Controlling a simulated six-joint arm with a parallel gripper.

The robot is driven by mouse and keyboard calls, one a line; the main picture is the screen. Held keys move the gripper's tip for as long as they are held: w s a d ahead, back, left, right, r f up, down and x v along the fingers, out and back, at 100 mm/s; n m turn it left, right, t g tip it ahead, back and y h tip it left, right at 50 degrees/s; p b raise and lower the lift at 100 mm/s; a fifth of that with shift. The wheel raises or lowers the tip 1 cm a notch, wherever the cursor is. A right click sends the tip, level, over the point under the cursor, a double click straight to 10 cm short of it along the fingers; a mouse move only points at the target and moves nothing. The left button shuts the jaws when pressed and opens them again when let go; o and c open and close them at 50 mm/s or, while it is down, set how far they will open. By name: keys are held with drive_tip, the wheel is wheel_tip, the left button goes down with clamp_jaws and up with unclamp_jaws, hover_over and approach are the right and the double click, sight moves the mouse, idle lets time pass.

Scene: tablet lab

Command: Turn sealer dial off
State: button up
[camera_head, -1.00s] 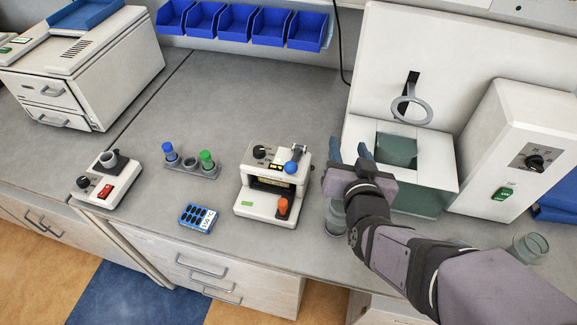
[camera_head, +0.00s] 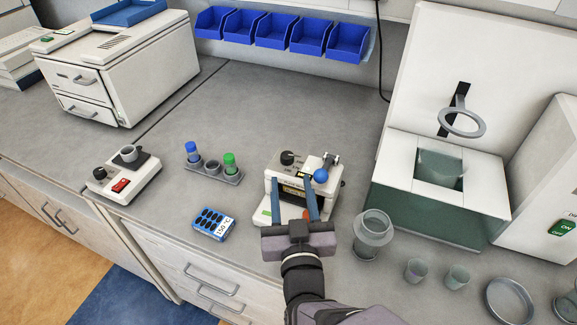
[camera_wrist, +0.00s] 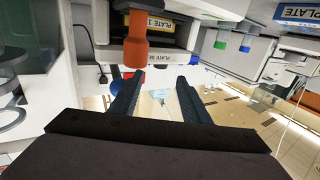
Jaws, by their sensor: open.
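The plate sealer (camera_head: 330,190) is a small white machine on the bench. A black dial (camera_head: 288,158) is on its top left, and a blue ball-ended lever (camera_head: 321,175) is at its top right. My gripper (camera_head: 291,182) is open and empty, its two blue fingers reaching over the sealer's front, nearer the camera than the dial. The fingers partly cover the front face and its orange knob. In the wrist view the orange knob (camera_wrist: 136,50) shows large just beyond my gripper (camera_wrist: 157,88), left of the gap between the fingers. I cannot make out the dial there.
A small device with a red switch (camera_head: 121,185) is farther left. A clear jar (camera_head: 372,236) and cups (camera_head: 416,270) stand close on the right.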

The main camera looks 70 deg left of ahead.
sight(288, 160)
drive_tip(key=shift+p+x, duration=1.15)
drive_tip(key=shift+x, duration=2.5)
drive_tip(key=shift+c, duration=0.6)
drive_tip(key=shift+f, duration=0.1)
drive_tip(key=c, duration=0.9)
